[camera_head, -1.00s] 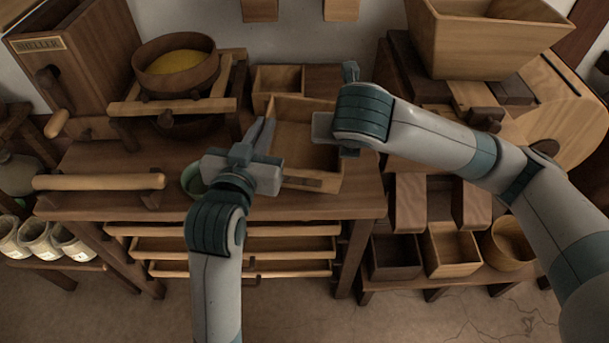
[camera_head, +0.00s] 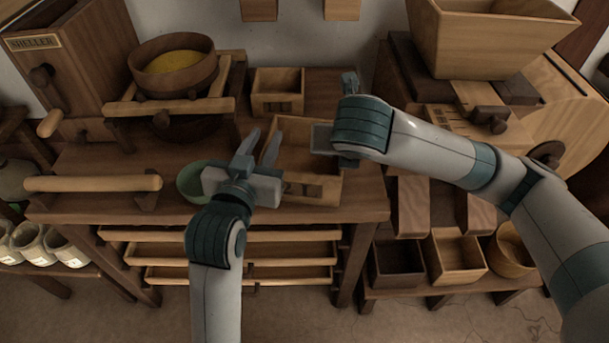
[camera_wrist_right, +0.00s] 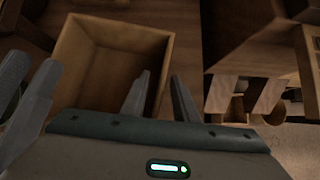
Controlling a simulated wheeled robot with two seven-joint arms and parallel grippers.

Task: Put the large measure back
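The large measure (camera_head: 303,160), an open square wooden box, stands on the table in front of a smaller wooden box (camera_head: 278,100). My left gripper (camera_head: 262,140) is open at its left wall; one fingertip overlaps that wall in the head view. My right gripper is at its right wall, its fingertips hidden in the head view. In the right wrist view my right gripper (camera_wrist_right: 161,78) has its fingers apart, one over the measure's inside and one beyond the right wall. The measure (camera_wrist_right: 100,60) looks empty there.
A green bowl (camera_head: 191,181) sits close left of my left gripper. A sheller (camera_head: 75,60) and a round wooden pan (camera_head: 172,68) of yellow grain stand at the left. A large hopper (camera_head: 490,45) is at the right. Small wooden bins (camera_head: 458,255) stand on a low shelf.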

